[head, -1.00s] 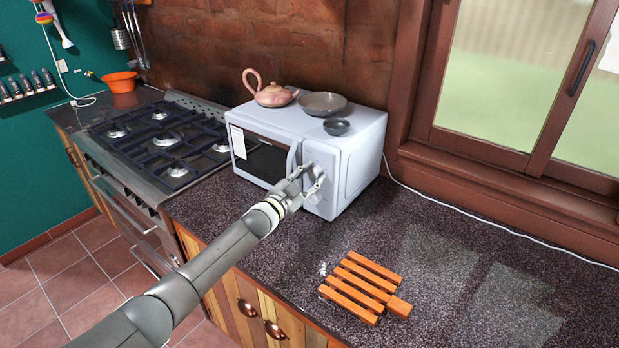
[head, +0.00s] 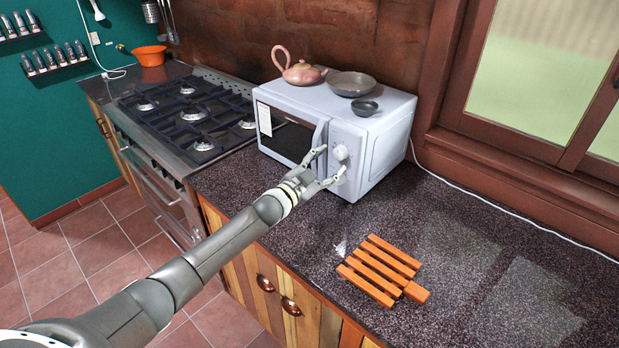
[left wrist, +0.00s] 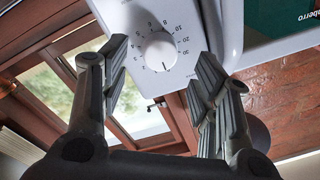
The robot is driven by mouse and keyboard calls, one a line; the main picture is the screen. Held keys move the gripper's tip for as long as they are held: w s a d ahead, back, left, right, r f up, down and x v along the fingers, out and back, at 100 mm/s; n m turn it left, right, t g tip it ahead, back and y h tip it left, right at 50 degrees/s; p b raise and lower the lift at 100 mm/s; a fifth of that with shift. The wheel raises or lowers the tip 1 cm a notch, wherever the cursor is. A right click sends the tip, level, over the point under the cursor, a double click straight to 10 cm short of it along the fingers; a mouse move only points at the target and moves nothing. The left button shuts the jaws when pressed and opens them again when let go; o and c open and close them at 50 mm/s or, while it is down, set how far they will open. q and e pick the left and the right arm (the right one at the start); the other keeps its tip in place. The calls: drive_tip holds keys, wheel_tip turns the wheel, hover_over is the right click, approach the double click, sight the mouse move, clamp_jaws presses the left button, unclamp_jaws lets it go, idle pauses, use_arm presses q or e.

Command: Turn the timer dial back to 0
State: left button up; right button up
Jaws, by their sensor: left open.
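The white microwave (head: 383,138) stands on the dark counter, its front facing my left arm. Its white round timer dial (head: 341,152) is on the control panel, right of the door handle. The dial (left wrist: 158,52) also shows in the left wrist view, with numbers printed around it and a pointer mark near its lower edge. My left gripper (head: 329,165) is open just in front of the panel. In the left wrist view its fingers (left wrist: 160,80) are spread to either side of the dial, apart from it. My right gripper is not in view.
A pink teapot (head: 302,72), a grey plate (head: 351,84) and a small dark bowl (head: 364,107) sit on top of the microwave. An orange slatted trivet (head: 382,270) lies on the counter (head: 450,245). A gas stove (head: 185,120) is at left.

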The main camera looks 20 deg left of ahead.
use_arm(q)
drive_tip(key=v, duration=0.8)
drive_tip(key=shift+s, duration=0.15)
drive_tip(key=s+d+f+n+g+y, duration=0.25)
drive_tip(key=s+f, duration=0.35)
drive_tip(key=s, duration=0.3)
drive_tip(key=s+d+f+n+g+y, duration=0.2)
drive_tip(key=s+d+f+n+g, duration=0.15)
drive_tip(key=s+f, duration=0.4)
drive_tip(key=s+f+n+g, duration=0.15)
drive_tip(key=s+g, duration=0.65)
drive_tip(key=s, duration=1.6)
wheel_tip(320, 180, down, 29)
drive_tip(key=g+b, duration=0.1)
drive_tip(key=b, duration=0.2)
drive_tip(key=s+a+f+g+y+b, duration=0.1)
drive_tip(key=s+a+f+b, duration=0.2)
drive_tip(key=s+f, duration=1.5)
drive_tip(key=shift+f, duration=0.6)
